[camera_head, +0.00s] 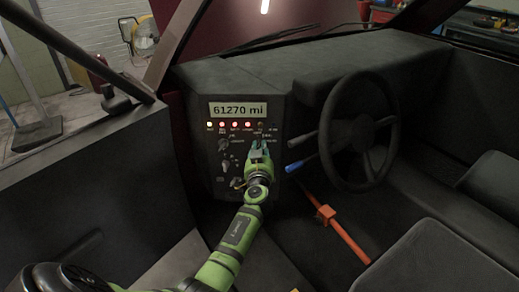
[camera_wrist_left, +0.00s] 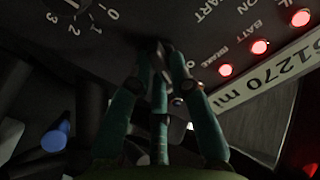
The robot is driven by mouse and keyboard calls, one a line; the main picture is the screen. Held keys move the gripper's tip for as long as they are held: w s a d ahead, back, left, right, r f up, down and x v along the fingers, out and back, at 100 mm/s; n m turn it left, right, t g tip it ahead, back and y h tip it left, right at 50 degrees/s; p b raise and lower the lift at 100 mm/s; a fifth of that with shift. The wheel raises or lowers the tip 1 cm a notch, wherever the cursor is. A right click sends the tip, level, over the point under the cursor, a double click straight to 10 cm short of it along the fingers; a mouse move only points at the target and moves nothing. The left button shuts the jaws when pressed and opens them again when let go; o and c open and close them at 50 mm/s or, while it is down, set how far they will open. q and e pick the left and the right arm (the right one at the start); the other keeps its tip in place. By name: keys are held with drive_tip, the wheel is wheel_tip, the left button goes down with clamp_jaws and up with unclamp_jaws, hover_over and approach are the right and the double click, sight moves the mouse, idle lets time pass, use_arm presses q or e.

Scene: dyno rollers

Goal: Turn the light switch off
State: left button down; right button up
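The dark control panel (camera_head: 215,170) carries a display reading 61270 mi, a row of lit indicators and several knobs and toggles. I cannot pick out the light switch for certain; a toggle (camera_head: 261,126) stands at the right end of the indicator row. My left gripper (camera_head: 257,143) is at the panel's right side, just below that toggle. In the left wrist view its teal fingers (camera_wrist_left: 163,52) lean together, tips nearly meeting close to the panel face. Whether a small switch is between the tips is hidden in shadow. My right gripper is out of view.
A steering wheel (camera_head: 359,132) stands right of the panel, with a blue-tipped lever (camera_head: 295,167) near my gripper. Dark seats (camera_head: 425,262) fill the lower right. A rotary knob (camera_wrist_left: 66,5) lies beside the fingers.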

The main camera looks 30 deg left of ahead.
use_arm(q)
drive_tip(key=n+b, duration=0.4)
drive_tip(key=b, duration=0.1)
drive_tip(key=shift+r+n, duration=0.1)
drive_tip(key=shift+n, duration=0.2)
drive_tip(key=c, duration=1.1)
unclamp_jaws()
drive_tip(key=shift+c, duration=0.2)
drive_tip(key=v, duration=0.7)
drive_tip(key=shift+s, duration=0.3)
